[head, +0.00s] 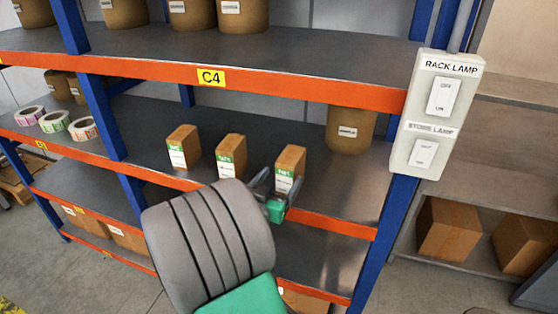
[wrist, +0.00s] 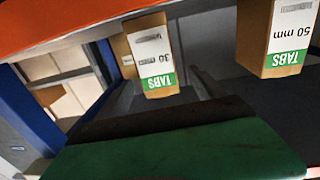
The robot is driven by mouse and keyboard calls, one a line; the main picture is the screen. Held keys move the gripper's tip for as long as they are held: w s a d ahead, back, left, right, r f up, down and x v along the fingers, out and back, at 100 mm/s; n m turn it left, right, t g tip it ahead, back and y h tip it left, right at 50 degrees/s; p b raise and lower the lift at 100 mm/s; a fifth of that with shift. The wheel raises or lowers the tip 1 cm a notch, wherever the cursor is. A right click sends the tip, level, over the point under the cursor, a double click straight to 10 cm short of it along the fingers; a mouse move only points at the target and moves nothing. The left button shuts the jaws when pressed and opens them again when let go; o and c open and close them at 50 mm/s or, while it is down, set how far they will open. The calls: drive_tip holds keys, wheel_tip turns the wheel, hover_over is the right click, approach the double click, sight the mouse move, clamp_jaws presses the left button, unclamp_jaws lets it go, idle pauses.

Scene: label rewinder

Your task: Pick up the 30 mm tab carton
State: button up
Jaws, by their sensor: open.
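The 30 mm tab carton (wrist: 153,57) is a brown box with a white label and green TABS band, upside down in the wrist view. In the head view it is the rightmost of three small cartons (head: 289,165) on the middle shelf. My gripper (head: 277,190) is open in front of it, fingers pointing at the carton. In the wrist view the fingers (wrist: 163,100) lie either side of its green-banded end. I cannot tell whether they touch it. My gripper's body partly hides the carton's lower front in the head view.
The 50 mm tab carton (wrist: 290,35) stands beside it, the middle one in the head view (head: 231,155). Another carton (head: 184,147) is further left. A round brown container (head: 350,130) stands behind right. The orange C4 beam (head: 290,90) runs above; a blue post (head: 385,225) is at right.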

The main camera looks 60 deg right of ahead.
sight(291, 163)
drive_tip(key=d+p, duration=0.1)
drive_tip(key=d, duration=0.3)
drive_tip(key=d+p, duration=0.2)
drive_tip(key=d, duration=0.1)
drive_tip(key=shift+w+d+r, duration=0.1)
drive_tip(key=shift+w+d, duration=0.1)
drive_tip(key=shift+d, duration=0.15)
clamp_jaws()
idle(0.4)
